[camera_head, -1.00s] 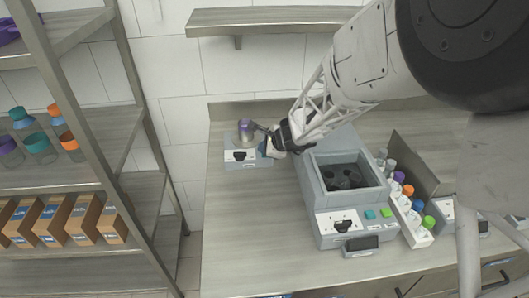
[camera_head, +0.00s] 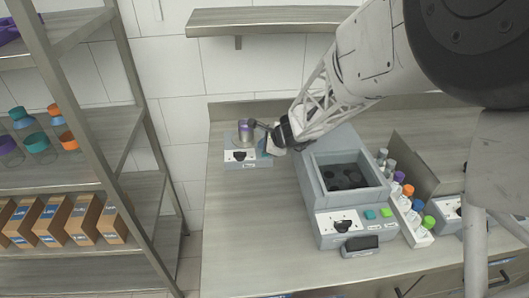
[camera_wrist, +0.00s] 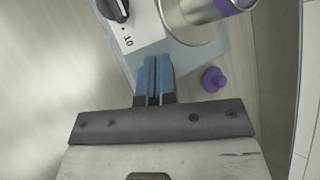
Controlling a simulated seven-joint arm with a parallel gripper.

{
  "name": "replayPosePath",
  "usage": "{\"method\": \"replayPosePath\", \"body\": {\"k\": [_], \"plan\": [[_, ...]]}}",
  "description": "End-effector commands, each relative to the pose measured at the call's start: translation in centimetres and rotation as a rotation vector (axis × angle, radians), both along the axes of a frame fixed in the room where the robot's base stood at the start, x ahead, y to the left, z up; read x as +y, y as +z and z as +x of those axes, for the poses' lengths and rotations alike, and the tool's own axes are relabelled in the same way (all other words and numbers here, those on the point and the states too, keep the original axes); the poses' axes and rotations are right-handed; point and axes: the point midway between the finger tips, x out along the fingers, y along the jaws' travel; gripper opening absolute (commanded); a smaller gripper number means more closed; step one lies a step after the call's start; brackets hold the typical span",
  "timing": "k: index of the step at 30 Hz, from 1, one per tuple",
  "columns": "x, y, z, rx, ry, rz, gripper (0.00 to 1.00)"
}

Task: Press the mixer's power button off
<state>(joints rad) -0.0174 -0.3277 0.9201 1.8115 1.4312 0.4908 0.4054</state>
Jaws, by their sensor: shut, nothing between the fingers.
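A small grey mixer-like unit (camera_head: 258,164) stands at the counter's left end. It has a white front panel with a black dial (camera_head: 239,156). A metal cup with a purple band (camera_head: 245,131) stands on it. My gripper (camera_head: 264,147) is at the unit's right side, its blue fingers shut and empty. In the wrist view the shut fingertips (camera_wrist: 155,58) are beside the white panel (camera_wrist: 146,32), right of the dial (camera_wrist: 117,8) and below the cup (camera_wrist: 190,25). A purple knob-like piece (camera_wrist: 213,79) is right of the fingers. I cannot make out which part is the power button.
A larger grey machine (camera_head: 310,185) with a dark well and green buttons stands right of my gripper. A rack of capped bottles (camera_head: 411,215) is beside it. A tall shelf (camera_head: 120,155) stands left. The counter's front left (camera_head: 255,230) is clear.

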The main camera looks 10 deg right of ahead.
Motion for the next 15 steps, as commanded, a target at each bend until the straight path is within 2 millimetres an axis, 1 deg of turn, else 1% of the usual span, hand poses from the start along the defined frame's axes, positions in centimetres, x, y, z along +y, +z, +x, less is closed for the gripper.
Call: {"method": "replayPosePath", "body": {"k": [5,15], "plan": [[0.0,0.5,0.0,0.000,0.000,0.000,0.00],[0.0,2.9,0.0,-0.001,0.000,0.000,0.00]]}}
